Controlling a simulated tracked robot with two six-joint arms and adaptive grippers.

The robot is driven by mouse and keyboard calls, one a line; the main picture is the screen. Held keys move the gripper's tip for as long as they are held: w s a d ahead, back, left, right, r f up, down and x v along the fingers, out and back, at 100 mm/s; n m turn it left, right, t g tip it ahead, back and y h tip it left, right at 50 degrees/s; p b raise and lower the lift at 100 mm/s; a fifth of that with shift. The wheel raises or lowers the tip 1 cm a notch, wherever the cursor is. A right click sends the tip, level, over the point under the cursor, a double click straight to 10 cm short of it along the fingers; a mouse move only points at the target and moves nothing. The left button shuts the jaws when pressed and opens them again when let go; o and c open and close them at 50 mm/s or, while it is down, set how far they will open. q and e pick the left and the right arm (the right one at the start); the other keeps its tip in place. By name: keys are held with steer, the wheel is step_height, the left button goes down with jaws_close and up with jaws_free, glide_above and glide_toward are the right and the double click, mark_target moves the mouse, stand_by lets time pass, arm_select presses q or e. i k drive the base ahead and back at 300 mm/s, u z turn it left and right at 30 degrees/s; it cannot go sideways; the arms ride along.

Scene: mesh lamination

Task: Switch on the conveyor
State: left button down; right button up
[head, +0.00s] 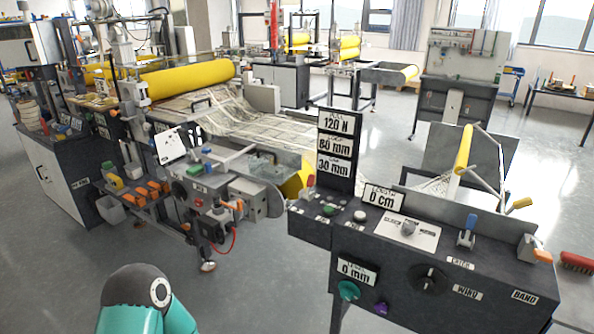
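A dark control desk (400,262) stands at the right front. On its left part are a red button (310,181), a green button (329,210) and a pale round button (360,216). A grey knob (408,228) sits on a white labelled plate, and a black rotary knob (428,279) is on the front face near the label WIND. The labels by the small buttons are too small to read, so I cannot tell which control is the conveyor's. A printed mesh web (225,112) runs from the yellow roll machine towards the desk. Neither gripper is in view.
Signs on the desk read 120 N, 80 mm, 30 mm, 0 cm and 0 mm. Levers with blue and orange grips stand at its right. A machine with a yellow roll (188,78) and an orange-handled side panel (150,190) is at the left. Grey floor is clear in front.

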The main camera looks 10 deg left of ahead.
mark_target(311, 177)
steer(key=z, duration=0.05)
steer(key=i, duration=0.9)
steer(key=z, duration=0.45)
